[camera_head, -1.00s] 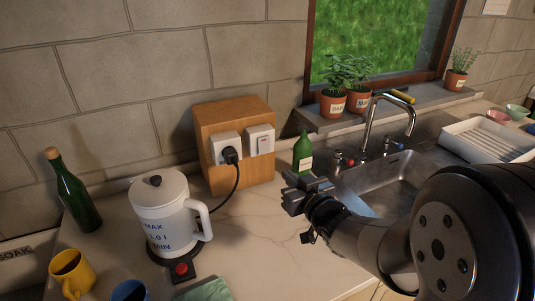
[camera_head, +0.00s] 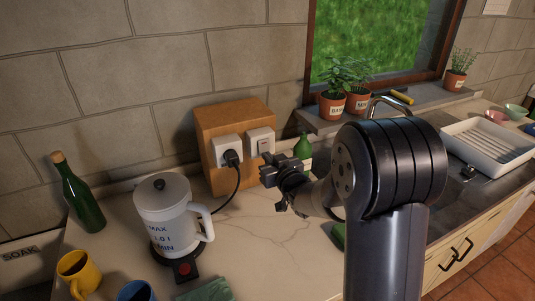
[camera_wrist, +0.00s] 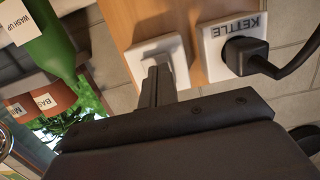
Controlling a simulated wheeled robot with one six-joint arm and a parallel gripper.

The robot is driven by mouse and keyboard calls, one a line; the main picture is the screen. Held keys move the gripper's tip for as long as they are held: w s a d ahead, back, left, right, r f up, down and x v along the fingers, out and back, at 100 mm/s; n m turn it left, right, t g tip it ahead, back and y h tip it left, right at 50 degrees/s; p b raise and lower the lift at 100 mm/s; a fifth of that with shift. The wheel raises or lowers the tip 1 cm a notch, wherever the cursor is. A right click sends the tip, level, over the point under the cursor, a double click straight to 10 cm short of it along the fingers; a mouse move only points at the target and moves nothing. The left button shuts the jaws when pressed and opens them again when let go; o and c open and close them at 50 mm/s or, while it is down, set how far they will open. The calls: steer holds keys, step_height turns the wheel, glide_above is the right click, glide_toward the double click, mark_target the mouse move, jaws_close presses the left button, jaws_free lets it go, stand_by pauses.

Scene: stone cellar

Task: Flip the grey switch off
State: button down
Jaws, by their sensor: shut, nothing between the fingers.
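The grey switch sits on a white wall plate (camera_head: 261,140) at the right of a wooden box (camera_head: 236,116). In the wrist view its plate (camera_wrist: 179,60) is partly covered by my fingers, so the switch's position cannot be told. My gripper (camera_head: 270,172) is shut and empty, just in front of and below that plate. In the wrist view my gripper (camera_wrist: 156,78) has its fingertips over the plate; whether they touch it cannot be told. The other plate (camera_wrist: 233,30) is labelled KETTLE and holds a black plug (camera_wrist: 243,55).
A white kettle (camera_head: 168,212) stands left on the counter, its cord running to the plug. A green bottle (camera_head: 304,146) stands close behind my gripper, also in the wrist view (camera_wrist: 50,40). Another green bottle (camera_head: 80,197) stands far left.

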steer(key=shift+w+a+f, duration=0.1)
steer(key=shift+w+a, duration=0.15)
steer(key=shift+w, duration=0.3)
steer(key=shift+f, duration=0.1)
steer(key=shift+w+b, duration=0.15)
steer(key=shift+b, duration=0.75)
